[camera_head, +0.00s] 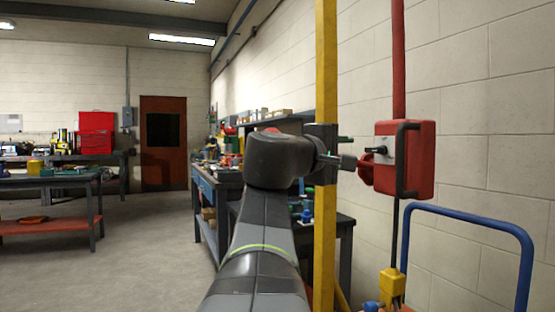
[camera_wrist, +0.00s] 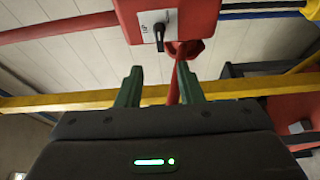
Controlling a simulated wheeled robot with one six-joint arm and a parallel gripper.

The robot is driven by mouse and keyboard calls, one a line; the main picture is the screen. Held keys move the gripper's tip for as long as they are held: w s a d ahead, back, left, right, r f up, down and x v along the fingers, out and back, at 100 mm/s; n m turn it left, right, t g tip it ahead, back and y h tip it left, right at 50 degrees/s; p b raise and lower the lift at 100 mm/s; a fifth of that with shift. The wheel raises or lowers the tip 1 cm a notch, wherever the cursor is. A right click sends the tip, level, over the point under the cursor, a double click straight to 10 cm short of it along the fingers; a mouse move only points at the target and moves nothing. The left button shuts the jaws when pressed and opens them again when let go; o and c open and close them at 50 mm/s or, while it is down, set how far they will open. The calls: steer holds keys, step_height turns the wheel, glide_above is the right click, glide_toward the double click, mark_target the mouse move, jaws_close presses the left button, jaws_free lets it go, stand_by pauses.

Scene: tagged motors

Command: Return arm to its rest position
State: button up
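My gripper (camera_head: 343,150) is at the end of my arm (camera_head: 265,215), which reaches forward beside a yellow post (camera_head: 325,60). It points at a red switch box (camera_head: 420,160) on the right wall. In the wrist view, the two green fingers of my gripper (camera_wrist: 160,70) stand apart with a gap between them. The red box (camera_wrist: 200,15), with a grey plate and black switch lever (camera_wrist: 159,35), lies beyond the fingertips. A red rounded part (camera_wrist: 185,49) under the box shows just past the gap. I see nothing held.
The yellow post passes close by my wrist. A blue tubular rail (camera_head: 470,220) stands at right. A workbench (camera_head: 205,180) with small items runs along the wall, and another bench (camera_head: 50,182) stands at left. The floor (camera_head: 140,250) between them is open.

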mark_target(371, 150)
steer(key=b+x, duration=0.1)
steer(key=x, duration=1.3)
steer(key=shift+a+r, duration=0.1)
